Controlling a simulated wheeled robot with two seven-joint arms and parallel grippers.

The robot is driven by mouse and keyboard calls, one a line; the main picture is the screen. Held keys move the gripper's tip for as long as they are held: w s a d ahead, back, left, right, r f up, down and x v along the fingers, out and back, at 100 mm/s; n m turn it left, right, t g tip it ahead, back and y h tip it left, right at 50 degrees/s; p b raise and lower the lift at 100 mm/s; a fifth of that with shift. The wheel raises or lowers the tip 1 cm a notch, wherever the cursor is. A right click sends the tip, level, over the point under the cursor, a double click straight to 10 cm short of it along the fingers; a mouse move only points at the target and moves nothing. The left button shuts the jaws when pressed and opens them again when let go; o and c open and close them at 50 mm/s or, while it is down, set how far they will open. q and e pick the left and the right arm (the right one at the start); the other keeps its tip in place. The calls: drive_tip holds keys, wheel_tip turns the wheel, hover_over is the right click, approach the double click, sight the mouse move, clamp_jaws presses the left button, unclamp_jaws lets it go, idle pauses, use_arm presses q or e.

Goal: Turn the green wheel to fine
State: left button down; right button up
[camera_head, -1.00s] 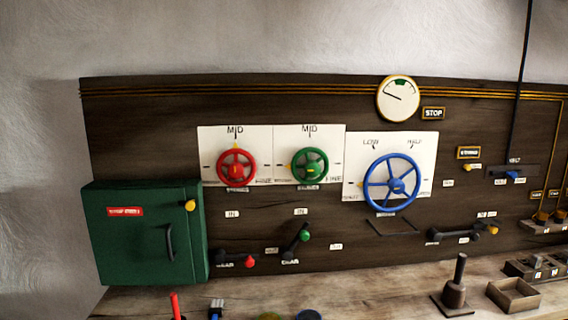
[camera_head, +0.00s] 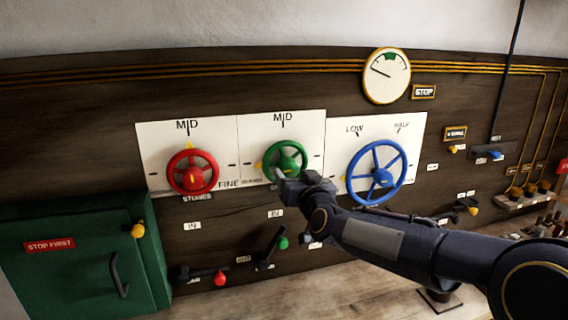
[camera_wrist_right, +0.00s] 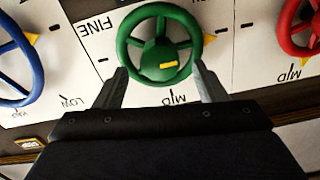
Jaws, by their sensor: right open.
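In the right wrist view, upside down, the green wheel (camera_wrist_right: 160,45) lies between the two fingers of my open right gripper (camera_wrist_right: 160,82). I cannot tell whether the fingers touch the rim. My left gripper is out of view.
A red wheel (camera_head: 192,172) is close on the left and a blue wheel (camera_head: 377,172) on the right. Below are a green-handled lever (camera_head: 282,242) and a red-handled one (camera_head: 219,278). A green cabinet (camera_head: 80,260) juts out at lower left.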

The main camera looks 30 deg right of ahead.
sight(291, 171)
drive_tip(key=shift+p+x, duration=0.65)
drive_tip(key=shift+x, duration=1.55)
drive_tip(key=shift+c, duration=0.4)
